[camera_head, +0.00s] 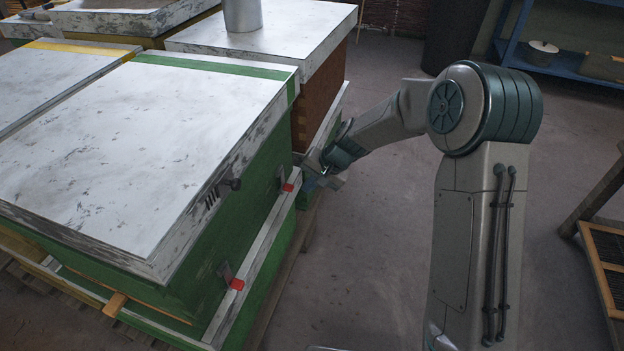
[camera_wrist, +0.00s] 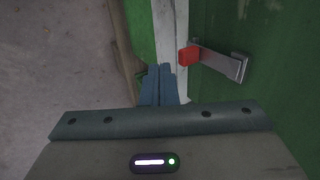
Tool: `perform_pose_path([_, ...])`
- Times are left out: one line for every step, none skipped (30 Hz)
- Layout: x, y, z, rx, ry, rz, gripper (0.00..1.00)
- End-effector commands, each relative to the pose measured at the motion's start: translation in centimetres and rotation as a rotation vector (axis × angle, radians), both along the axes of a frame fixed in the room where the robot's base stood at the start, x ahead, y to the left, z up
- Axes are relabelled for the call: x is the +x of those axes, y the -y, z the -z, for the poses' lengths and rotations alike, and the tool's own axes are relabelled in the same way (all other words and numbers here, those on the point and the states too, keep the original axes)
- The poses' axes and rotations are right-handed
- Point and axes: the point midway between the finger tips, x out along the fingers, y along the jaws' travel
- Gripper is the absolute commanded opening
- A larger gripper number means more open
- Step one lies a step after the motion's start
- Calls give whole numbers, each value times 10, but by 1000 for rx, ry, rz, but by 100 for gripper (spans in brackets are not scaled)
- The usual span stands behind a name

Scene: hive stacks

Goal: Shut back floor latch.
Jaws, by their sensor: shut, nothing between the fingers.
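The back floor latch is a metal lever with a red tip (camera_head: 288,187), low on the side of the green hive (camera_head: 235,215), near its far corner. In the wrist view the back latch (camera_wrist: 218,64) runs from a pivot on the green wall toward the pale rail, its red tip at the rail's edge. My gripper (camera_head: 325,182) is just right of this latch in the head view. In the wrist view its blue-grey fingers (camera_wrist: 160,82) are together and empty, below and left of the red tip, apparently apart from it. The front latch, also with a red tip (camera_head: 236,284), is on the same side.
A pale rail (camera_head: 255,248) runs along the hive's side below the latches. Another hive with a metal can (camera_head: 242,14) stands behind. The floor to the right is open up to a wooden rack (camera_head: 603,215).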

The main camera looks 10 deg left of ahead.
Motion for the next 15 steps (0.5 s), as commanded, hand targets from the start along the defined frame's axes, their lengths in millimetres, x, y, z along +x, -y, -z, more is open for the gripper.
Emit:
perform_pose_path([0, -1, 5, 0, -2, 0, 0])
perform_pose_path([0, -1, 7, 0, -3, 1, 0])
perform_pose_path([1, -2, 10, -1, -2, 1, 0])
perform_pose_path([1, -3, 12, -1, -1, 2, 0])
perform_pose_path([1, -4, 13, 0, -1, 2, 0])
perform_pose_path([1, -5, 16, 0, -1, 2, 0])
perform_pose_path([1, -6, 17, -1, -2, 1, 0])
perform_pose_path([1, -7, 19, -1, -2, 1, 0])
perform_pose_path([2, -8, 21, -1, -2, 1, 0])
perform_pose_path([2, -9, 23, 0, -1, 2, 0])
perform_pose_path([2, -10, 24, 0, -1, 2, 0])
perform_pose_path([2, -11, 25, 0, 0, 2, 0])
perform_pose_path([3, -11, 26, 0, 0, 2, 0])
perform_pose_path([3, -12, 27, 0, 0, 2, 0])
perform_pose_path([3, -13, 28, 0, 0, 2, 0])
